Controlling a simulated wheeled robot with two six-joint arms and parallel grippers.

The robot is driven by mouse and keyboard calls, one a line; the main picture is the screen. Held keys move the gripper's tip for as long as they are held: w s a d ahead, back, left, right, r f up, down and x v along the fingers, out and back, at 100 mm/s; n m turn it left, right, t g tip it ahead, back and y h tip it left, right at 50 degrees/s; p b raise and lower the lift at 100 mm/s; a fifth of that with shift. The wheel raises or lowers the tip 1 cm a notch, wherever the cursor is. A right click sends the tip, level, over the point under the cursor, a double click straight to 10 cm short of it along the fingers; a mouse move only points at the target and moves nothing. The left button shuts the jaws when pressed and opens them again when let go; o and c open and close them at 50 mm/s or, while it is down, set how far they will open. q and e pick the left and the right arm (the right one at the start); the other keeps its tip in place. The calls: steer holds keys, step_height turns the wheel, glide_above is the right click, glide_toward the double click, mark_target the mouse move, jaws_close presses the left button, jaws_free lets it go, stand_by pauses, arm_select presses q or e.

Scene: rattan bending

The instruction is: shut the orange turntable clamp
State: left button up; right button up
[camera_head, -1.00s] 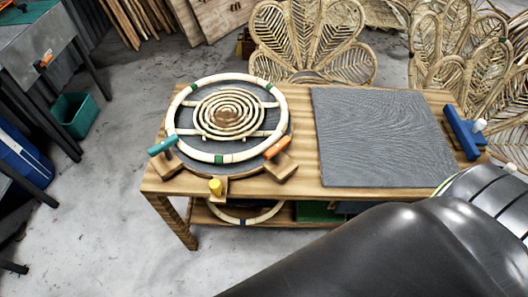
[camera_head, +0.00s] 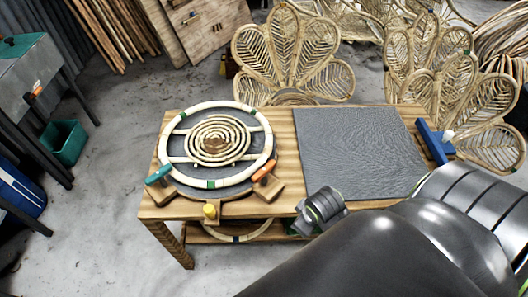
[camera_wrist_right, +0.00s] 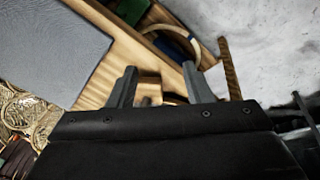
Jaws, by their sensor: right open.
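The orange turntable clamp (camera_head: 263,171) sits on a wooden block at the front right of the round turntable (camera_head: 180,176). A pale rattan ring (camera_head: 212,184) and a rattan spiral (camera_head: 217,141) lie on the turntable. My right arm comes in from the right, and its wrist end (camera_head: 323,207) is at the table's front edge, to the right of and apart from the clamp. In the right wrist view my right gripper (camera_wrist_right: 160,84) is open. A wooden block (camera_wrist_right: 147,88) shows between its fingers, with no orange handle visible. My left gripper is out of view.
A teal clamp (camera_head: 158,174) and a yellow clamp (camera_head: 209,210) stand at the turntable's front. A grey mat (camera_head: 355,145) covers the table's right side, with a blue tool (camera_head: 435,143) beyond it. Rattan chair backs (camera_head: 290,50) stand behind the table.

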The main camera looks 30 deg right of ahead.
steer(key=w+r+n+g, duration=0.2)
steer(key=w+r+n, duration=0.3)
steer(key=w+n, duration=0.7)
step_height(320, 180, up, 7)
steer(key=n+g+y, duration=0.1)
steer(key=n, duration=0.5)
glide_above(264, 169)
step_height(264, 169, down, 16)
steer(key=b, duration=1.5)
steer(key=shift+f+b, duration=0.35)
steer(key=shift+f, duration=0.15)
steer(key=shift+c, duration=0.2)
steer(key=c, duration=0.9)
steer(key=shift+c, duration=0.2)
